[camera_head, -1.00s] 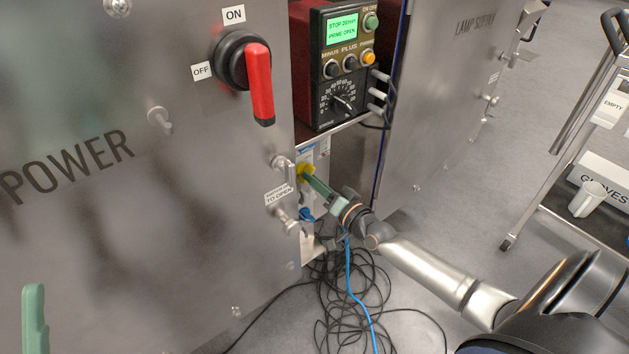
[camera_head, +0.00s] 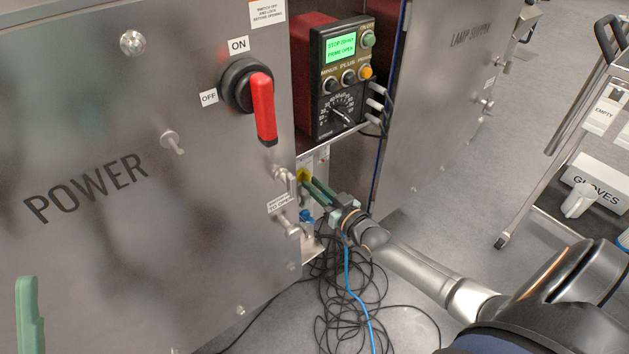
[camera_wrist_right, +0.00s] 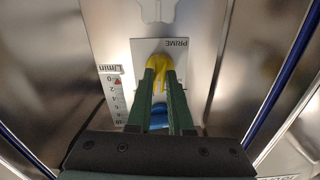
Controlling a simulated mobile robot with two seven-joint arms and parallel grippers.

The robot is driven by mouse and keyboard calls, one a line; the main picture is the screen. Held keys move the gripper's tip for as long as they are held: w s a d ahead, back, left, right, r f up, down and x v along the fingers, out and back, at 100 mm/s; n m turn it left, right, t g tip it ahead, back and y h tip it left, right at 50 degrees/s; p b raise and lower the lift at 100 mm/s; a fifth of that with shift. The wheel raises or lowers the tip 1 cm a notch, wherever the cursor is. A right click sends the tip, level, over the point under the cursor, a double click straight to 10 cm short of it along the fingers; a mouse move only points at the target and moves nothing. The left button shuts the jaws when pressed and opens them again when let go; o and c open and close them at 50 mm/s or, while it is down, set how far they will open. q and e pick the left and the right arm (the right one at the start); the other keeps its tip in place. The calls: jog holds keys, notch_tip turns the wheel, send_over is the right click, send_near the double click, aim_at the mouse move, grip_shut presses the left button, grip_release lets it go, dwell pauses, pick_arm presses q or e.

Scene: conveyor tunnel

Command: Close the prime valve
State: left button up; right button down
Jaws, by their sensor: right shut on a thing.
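The yellow prime valve handle (camera_head: 303,174) is on a pale panel low in the open cabinet bay. In the right wrist view the yellow handle (camera_wrist_right: 157,65) sits between the fingertips, below a PRIME label (camera_wrist_right: 174,43). My right gripper (camera_head: 307,183) reaches in from the right and is shut on this handle; its green fingers also show in the wrist view (camera_wrist_right: 160,75). The fingers partly hide the handle. The controller screen (camera_head: 341,47) is green and reads PRIME OPEN. Only a green finger of my left gripper (camera_head: 29,315) shows at the lower left; its opening cannot be seen.
A blue knob (camera_head: 306,215) sits just below the yellow handle. The POWER door (camera_head: 110,250) with a red switch handle (camera_head: 263,108) is at left, and the LAMP SUPPLY door (camera_head: 440,110) at right. Tangled cables (camera_head: 345,310) lie on the floor below. A trolley stands far right.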

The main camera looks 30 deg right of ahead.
pick_arm(q)
jog(key=r+p, duration=0.3)
jog(key=shift+a+r+t+y, duration=0.15)
jog(key=shift+a+t+y, duration=0.05)
jog(key=shift+t+y, duration=0.2)
pick_arm(e)
jog(key=n, duration=1)
jog(key=shift+n, duration=0.3)
pick_arm(q)
jog(key=shift+m, duration=0.3)
pick_arm(e)
jog(key=c, duration=0.8)
grip_release()
pick_arm(q)
jog(key=shift+r, duration=0.1)
jog(key=w+f+n+g+y+p, duration=0.1)
jog(key=w+f+n+g+y, duration=0.1)
jog(key=f, duration=0.5)
jog(key=w+a+f+n+g+y+p, duration=0.1)
jog(key=w+f+n+y+p, duration=0.1)
jog(key=w+f+n+y, duration=0.3)
notch_tip(320, 180, down, 3)
jog(key=shift+a+r+n+g+y, duration=0.1)
jog(key=shift+a+n+g+y, duration=0.25)
jog(key=shift+y, duration=0.65)
pick_arm(e)
jog(key=s, duration=0.8)
jog(key=s+d, duration=0.1)
jog(key=s, duration=0.3)
jog(key=shift+s, duration=0.25)
